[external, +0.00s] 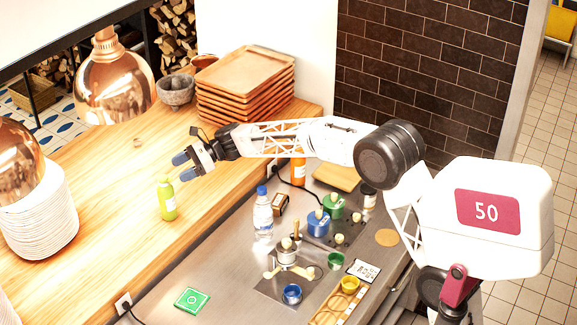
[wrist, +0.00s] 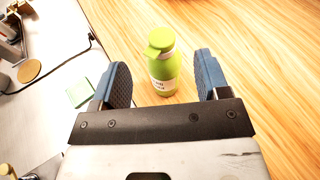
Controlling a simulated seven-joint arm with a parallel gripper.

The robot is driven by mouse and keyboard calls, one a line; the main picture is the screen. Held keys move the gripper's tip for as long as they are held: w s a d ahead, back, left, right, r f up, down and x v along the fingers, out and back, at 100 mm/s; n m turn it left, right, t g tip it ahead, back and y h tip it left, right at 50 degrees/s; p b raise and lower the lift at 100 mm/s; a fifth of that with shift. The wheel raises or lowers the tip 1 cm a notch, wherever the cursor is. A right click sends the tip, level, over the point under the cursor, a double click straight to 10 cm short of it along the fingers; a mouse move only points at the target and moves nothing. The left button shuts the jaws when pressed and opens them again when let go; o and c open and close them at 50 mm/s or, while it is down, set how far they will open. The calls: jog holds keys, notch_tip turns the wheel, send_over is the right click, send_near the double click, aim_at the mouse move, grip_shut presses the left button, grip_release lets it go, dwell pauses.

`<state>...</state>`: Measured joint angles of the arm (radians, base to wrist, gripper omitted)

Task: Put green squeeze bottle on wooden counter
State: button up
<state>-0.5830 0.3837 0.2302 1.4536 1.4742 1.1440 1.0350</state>
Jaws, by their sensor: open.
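The green squeeze bottle (external: 167,200) stands upright on the wooden counter (external: 120,185), near its front edge. In the wrist view the green bottle (wrist: 162,62) stands between and beyond my two blue fingertips, with bare wood counter (wrist: 262,45) to its right. My gripper (external: 183,168) is above and a little to the right of the bottle in the external view. In the wrist view my gripper (wrist: 165,85) is open with nothing between its fingers, and the bottle looks apart from both.
Stacked trays (external: 245,85) and a stone bowl (external: 176,92) stand at the counter's back. Copper lamps (external: 115,85) hang above it, near stacked plates (external: 40,215). The lower steel surface holds a water bottle (external: 263,218), a green card (external: 192,300) and several small containers. Wood around the bottle is clear.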

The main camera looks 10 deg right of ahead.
jog(key=v, duration=0.5)
jog(key=shift+d, duration=0.1)
dwell(0.8)
jog(key=s+d+r+n+t+h, duration=0.15)
jog(key=s+d, duration=0.35)
jog(key=d, duration=0.7)
jog(key=s+d+r+n+t+h, duration=0.1)
jog(key=s+d+n+h, duration=0.2)
jog(key=s+d, duration=0.55)
jog(key=s+d+r+n+t+h, duration=0.1)
jog(key=s+d+n+h, duration=0.15)
jog(key=d, duration=1.15)
jog(key=s+d+f+n+t+h, duration=0.1)
jog(key=s+d+f+n+h, duration=0.2)
jog(key=s+d, duration=1.1)
jog(key=s+d+f+n+t+h, duration=0.1)
jog(key=s+d+f+n+h, duration=0.2)
jog(key=s+d, duration=1.2)
notch_tip(320, 180, down, 3)
jog(key=shift+s+f+n+t+h, duration=0.1)
jog(key=shift+s+n+t+h, duration=0.25)
jog(key=shift+h, duration=0.45)
